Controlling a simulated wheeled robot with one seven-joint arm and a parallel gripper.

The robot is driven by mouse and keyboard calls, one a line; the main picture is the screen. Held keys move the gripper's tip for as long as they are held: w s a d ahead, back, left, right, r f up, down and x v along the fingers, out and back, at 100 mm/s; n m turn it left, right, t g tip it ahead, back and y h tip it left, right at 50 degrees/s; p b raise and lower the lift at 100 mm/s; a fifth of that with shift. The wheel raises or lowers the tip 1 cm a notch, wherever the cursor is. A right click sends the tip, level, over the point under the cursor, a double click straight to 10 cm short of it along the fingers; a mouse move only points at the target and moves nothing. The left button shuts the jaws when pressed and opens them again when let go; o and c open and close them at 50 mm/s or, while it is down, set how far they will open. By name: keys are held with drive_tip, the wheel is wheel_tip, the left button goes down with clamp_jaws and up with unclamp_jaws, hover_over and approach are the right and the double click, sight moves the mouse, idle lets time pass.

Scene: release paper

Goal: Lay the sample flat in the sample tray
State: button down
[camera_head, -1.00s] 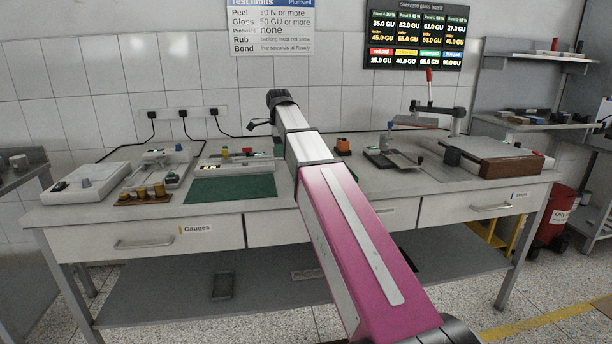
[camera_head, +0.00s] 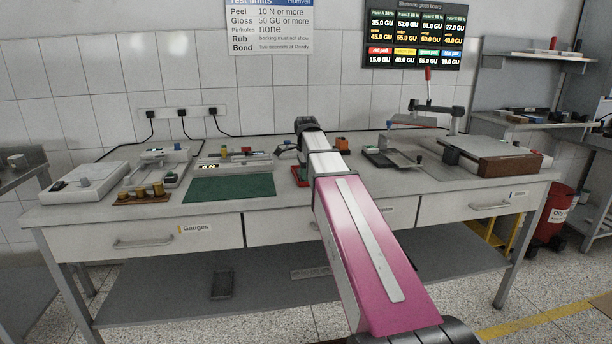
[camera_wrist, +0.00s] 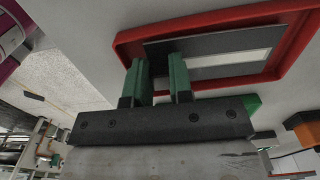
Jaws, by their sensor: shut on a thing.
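The sample (camera_wrist: 205,45) is a dark grey flat piece with a pale strip below it in the wrist view. It lies within the outline of the red-rimmed sample tray (camera_wrist: 129,38). My gripper (camera_wrist: 160,72) has green fingers shut on the sample's near left edge. I cannot tell whether the sample touches the tray floor. In the head view, a piece of the red tray (camera_head: 301,176) shows on the bench beside my gripper (camera_head: 287,147). My arm hides most of the tray there, and the sample is not clear.
A green mat (camera_head: 230,188) lies left of the tray on the bench (camera_head: 90,212). A gauge (camera_head: 235,163) stands behind the mat. An orange-topped item (camera_head: 342,143) and a flat metal device (camera_head: 393,158) are to the right. Brass weights (camera_head: 150,191) stand on the left.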

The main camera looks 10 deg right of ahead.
drive_tip(key=shift+f, duration=0.25)
drive_tip(key=c, duration=1.3)
unclamp_jaws()
drive_tip(key=shift+r, duration=0.1)
wheel_tip(320, 180, up, 12)
